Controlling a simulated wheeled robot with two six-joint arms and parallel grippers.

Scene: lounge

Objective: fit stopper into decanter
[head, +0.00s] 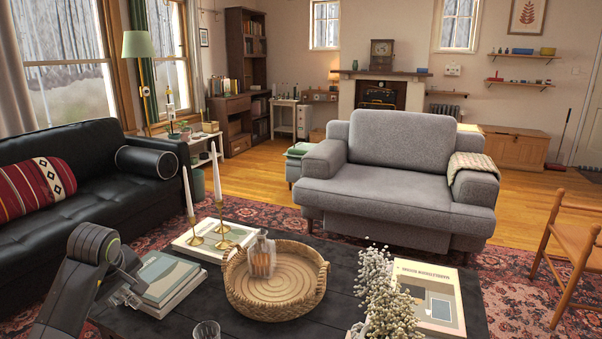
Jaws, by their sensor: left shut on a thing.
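My left gripper (129,296) is at the left end of the table, beside the stacked books and well left of the decanter. It is shut on a small, pale, glassy thing that looks like the stopper; its shape is mostly hidden by the fingers. My right gripper is not in view.
Two white candles in brass holders (223,232) stand on a flat book behind the tray. Stacked books (167,277) lie between my left gripper and the tray. A drinking glass (207,331) is at the front, and white dried flowers (385,295) stand to the right.

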